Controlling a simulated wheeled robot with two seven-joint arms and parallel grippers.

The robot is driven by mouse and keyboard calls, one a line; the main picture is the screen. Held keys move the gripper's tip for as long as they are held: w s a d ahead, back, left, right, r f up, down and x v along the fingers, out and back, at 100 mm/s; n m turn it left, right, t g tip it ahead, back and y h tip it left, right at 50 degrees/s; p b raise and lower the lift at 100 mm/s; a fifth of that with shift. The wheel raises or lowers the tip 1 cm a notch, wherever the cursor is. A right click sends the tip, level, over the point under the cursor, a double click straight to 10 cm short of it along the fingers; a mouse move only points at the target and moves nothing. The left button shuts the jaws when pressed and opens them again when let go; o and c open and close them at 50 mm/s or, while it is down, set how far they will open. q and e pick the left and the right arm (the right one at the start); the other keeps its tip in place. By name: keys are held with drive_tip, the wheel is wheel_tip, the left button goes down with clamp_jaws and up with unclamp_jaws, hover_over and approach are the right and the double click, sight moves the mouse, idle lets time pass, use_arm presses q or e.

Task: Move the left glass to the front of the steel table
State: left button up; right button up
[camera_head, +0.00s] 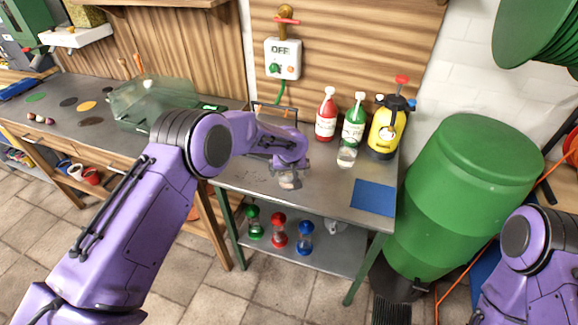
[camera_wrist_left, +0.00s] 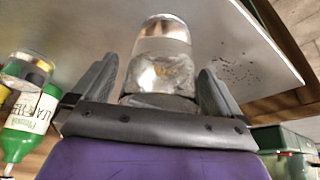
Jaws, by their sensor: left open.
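The steel table (camera_head: 323,190) stands in the middle of the head view. The left glass (camera_head: 289,182) is on it, at the hand of my left arm. In the left wrist view this clear glass (camera_wrist_left: 162,62) is between the two fingers of my left gripper (camera_wrist_left: 158,82), with visible gaps on both sides. My left gripper (camera_head: 286,168) is open around it, and partly hides it in the head view. A second clear glass (camera_head: 347,157) stands to the right, in front of the green bottle. My right arm shows at lower right, but its gripper is out of frame.
A red bottle (camera_head: 326,117), a green bottle (camera_head: 353,125) and a yellow sprayer (camera_head: 387,130) stand at the back of the table. A blue mat (camera_head: 373,197) lies at its front right. A green barrel (camera_head: 456,200) stands to the right. The front middle is mostly clear.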

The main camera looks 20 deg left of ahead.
use_arm(q)
drive_tip(key=b+v, duration=0.2)
drive_tip(key=v, duration=0.9)
drive_tip(key=s+f+n+g+h, duration=0.1)
drive_tip(key=s+f, duration=0.8)
drive_tip(key=f, duration=0.3)
drive_tip(key=s+f+h, duration=0.2)
drive_tip(key=s+f, duration=0.8)
drive_tip(key=f, duration=0.1)
drive_tip(key=s+a+y, duration=0.1)
drive_tip(key=s+a, duration=0.3)
drive_tip(key=s, duration=0.4)
drive_tip(key=s+a+f+n+y, duration=0.1)
drive_tip(key=s+a+y, duration=0.1)
drive_tip(key=s+a, duration=0.2)
drive_tip(key=s+a+f+y, duration=0.1)
drive_tip(key=s+a, duration=0.3)
drive_tip(key=s, duration=0.7)
drive_tip(key=shift+s+n+y, duration=0.35)
drive_tip(key=shift+n+y, duration=0.05)
drive_tip(key=shift+f, duration=0.15)
